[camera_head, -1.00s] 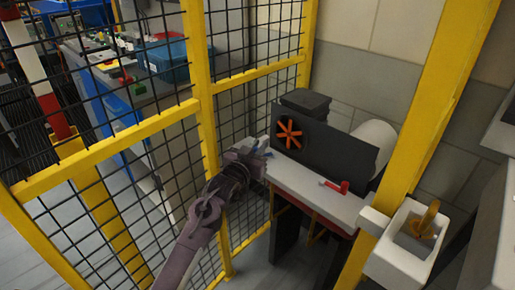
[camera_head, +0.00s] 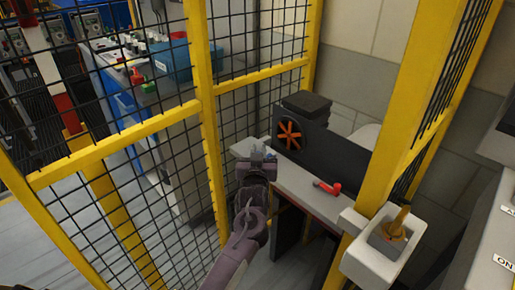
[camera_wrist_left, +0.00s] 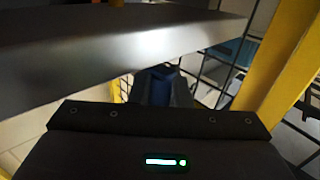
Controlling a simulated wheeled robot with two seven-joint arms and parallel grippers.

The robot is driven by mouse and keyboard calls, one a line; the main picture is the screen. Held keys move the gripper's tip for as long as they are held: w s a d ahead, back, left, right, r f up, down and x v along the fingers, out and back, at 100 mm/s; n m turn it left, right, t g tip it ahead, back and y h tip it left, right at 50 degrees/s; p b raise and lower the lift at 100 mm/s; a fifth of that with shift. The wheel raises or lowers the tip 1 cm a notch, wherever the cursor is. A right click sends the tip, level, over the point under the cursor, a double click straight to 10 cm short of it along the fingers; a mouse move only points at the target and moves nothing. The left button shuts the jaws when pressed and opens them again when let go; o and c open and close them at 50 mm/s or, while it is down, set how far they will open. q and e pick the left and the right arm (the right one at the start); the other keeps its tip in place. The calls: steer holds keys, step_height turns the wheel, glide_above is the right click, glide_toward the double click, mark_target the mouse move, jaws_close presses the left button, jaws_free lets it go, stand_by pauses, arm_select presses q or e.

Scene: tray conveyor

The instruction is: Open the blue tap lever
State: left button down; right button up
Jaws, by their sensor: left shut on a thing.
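The blue tap lever (camera_head: 257,154) shows as a small blue patch at the left end of the grey bench, mostly hidden by my left gripper (camera_head: 258,162). In the left wrist view a dark blue piece (camera_wrist_left: 163,71) sits at the tips of the gripper (camera_wrist_left: 164,90), under the grey bench edge. My left gripper is shut on the lever, as far as the small view lets me tell. The lever's exact angle is hidden. My right gripper is not in view.
A red tap lever (camera_head: 328,188) lies further right on the bench (camera_head: 290,181). Yellow-framed mesh fence (camera_head: 209,130) is close on the left, a yellow post (camera_head: 414,110) with a white box (camera_head: 378,257) on the right.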

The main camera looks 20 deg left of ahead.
arm_select(q)
steer(key=shift+d+r+y, duration=0.1)
steer(key=shift+d+y, duration=0.05)
steer(key=shift+y, duration=0.15)
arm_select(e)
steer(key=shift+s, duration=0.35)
arm_select(q)
steer(key=c, duration=1.3)
jaws_free()
steer(key=shift+c, duration=0.2)
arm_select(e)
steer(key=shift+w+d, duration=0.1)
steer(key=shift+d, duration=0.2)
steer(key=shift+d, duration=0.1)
arm_select(q)
steer(key=v, duration=0.8)
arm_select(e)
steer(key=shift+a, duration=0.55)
